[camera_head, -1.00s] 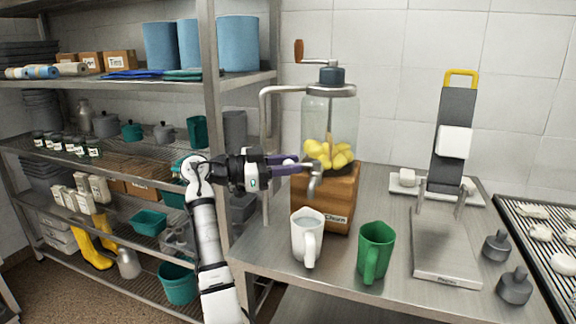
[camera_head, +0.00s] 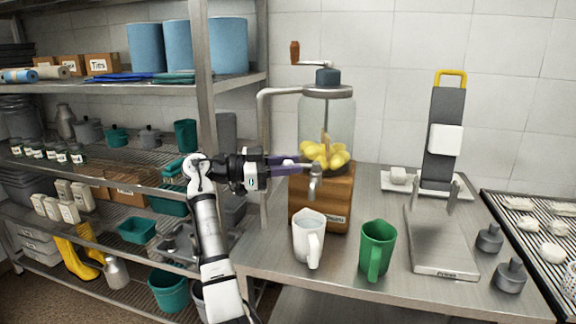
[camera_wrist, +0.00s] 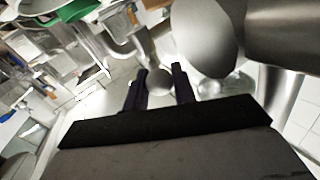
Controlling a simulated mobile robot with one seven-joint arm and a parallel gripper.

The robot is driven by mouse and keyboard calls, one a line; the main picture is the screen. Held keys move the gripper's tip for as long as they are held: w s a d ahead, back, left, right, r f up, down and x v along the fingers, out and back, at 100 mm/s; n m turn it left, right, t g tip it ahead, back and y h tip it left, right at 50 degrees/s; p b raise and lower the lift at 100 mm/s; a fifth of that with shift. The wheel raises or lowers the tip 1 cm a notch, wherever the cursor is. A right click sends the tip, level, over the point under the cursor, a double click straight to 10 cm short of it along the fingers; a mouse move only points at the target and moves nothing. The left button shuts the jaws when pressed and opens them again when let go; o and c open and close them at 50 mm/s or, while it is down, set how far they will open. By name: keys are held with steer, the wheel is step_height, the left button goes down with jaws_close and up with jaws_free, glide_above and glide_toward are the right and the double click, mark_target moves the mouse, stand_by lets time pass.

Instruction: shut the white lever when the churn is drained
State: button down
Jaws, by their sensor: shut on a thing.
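The churn (camera_head: 326,118) is a clear glass jar with a crank on top and a wooden base. Yellow lumps lie at its bottom, and I see no liquid around them. A metal tap (camera_head: 315,186) sticks out at its front, and I see no stream from it. My gripper (camera_head: 300,166) is at the tap from the left, its dark fingers shut on the white lever. In the wrist view the lever's pale rounded end (camera_wrist: 159,82) sits between the fingertips. The lever's exact angle is hard to tell. A white jug (camera_head: 308,240) stands below the tap.
A green jug (camera_head: 377,248) stands right of the white jug on the steel table (camera_head: 350,283). A grey stand with a plate (camera_head: 442,250) and grey weights (camera_head: 510,277) are further right. A wire shelf (camera_head: 150,245) with many goods stands close on the left.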

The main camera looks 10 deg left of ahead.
steer(key=shift+f, duration=0.1)
steer(key=c, duration=1.2)
jaws_free()
steer(key=b+v, duration=0.2)
steer(key=v, duration=1.1)
steer(key=shift+s+a, duration=0.1)
steer(key=shift+a, duration=0.25)
